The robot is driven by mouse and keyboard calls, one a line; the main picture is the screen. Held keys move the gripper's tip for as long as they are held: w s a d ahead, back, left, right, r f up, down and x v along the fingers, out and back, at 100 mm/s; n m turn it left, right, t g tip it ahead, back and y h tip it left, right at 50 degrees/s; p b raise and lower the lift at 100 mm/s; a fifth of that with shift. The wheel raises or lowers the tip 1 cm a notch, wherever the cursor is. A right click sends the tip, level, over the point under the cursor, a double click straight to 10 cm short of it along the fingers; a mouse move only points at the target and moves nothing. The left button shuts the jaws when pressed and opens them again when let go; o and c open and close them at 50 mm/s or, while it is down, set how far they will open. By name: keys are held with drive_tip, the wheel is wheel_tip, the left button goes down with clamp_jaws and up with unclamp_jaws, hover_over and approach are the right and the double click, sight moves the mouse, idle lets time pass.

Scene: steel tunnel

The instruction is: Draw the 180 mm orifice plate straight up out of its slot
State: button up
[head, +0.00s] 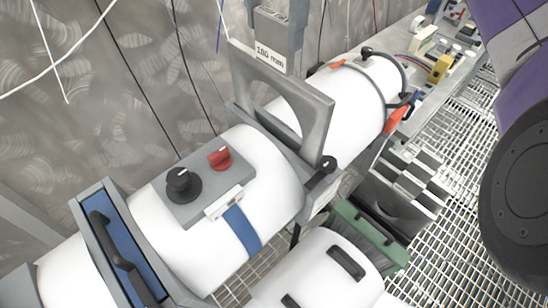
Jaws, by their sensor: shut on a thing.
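The 180 mm orifice plate (318,122) is a flat grey plate with a large opening and a white "180 mm" label near its top edge. It stands upright between two white cylindrical sections, its upper part well above them. Its lower edge is hidden in the slot (258,122) between them. My gripper (279,38) comes down from the top edge of the picture and is shut on the plate's top edge, by the label. The exact finger contact is partly hidden.
White pipe (222,185) carries a grey panel with a black knob (184,184) and red knob (220,157). A blue plate with a black handle (112,245) stands at lower left. A black knob (327,164) sits beside the slot. A grey wall runs behind; grating lies right.

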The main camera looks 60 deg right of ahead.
drive_tip(key=shift+r, duration=1.85)
drive_tip(key=shift+r, duration=3.5)
